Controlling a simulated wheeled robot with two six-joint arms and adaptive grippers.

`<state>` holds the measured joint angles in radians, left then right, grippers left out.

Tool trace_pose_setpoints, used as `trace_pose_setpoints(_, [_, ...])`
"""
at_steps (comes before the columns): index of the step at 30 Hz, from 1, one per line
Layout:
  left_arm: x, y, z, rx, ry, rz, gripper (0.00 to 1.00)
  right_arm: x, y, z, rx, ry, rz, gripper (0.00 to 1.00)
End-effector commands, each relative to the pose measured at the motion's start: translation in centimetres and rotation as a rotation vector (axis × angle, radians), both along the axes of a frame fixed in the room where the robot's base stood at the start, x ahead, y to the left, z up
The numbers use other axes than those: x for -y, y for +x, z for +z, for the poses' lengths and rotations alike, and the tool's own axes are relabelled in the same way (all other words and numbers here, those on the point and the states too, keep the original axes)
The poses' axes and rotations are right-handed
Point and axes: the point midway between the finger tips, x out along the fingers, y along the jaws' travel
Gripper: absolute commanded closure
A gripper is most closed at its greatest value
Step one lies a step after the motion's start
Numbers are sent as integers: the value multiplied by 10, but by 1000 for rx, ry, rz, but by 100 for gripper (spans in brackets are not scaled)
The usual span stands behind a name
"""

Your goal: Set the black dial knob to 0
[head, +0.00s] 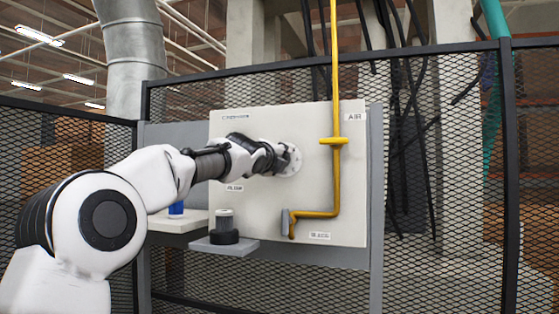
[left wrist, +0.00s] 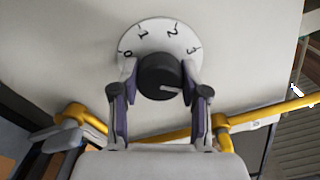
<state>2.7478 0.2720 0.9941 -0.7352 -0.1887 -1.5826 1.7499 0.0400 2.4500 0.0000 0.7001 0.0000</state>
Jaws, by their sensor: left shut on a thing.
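The black dial knob (left wrist: 158,76) sits on a round white dial plate (left wrist: 150,32) marked 0, 1, 2 and 3. In the left wrist view the 0 is at the plate's left and the 3 at its right. A white line on the knob points right, below the 3 and away from the 0. My left gripper (left wrist: 160,84) is shut on the knob, one finger on each side. In the head view the dial plate (head: 295,160) is partly hidden by my left gripper (head: 280,158). My right gripper is not in view.
The dial is on a pale panel (head: 310,120). A yellow pipe (head: 336,180) with a lever runs down right of it, and also shows below the knob in the left wrist view (left wrist: 270,112). Below my arm, a shelf (head: 222,246) holds a dark cylindrical object. Black mesh fencing surrounds the panel.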

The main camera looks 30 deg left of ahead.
Motion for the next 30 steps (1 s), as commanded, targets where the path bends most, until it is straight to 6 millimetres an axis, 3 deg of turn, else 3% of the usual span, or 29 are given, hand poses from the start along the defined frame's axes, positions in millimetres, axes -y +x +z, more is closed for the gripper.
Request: trace_pose_setpoints(30, [0,-2,7,228,-881,-8,90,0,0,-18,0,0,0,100])
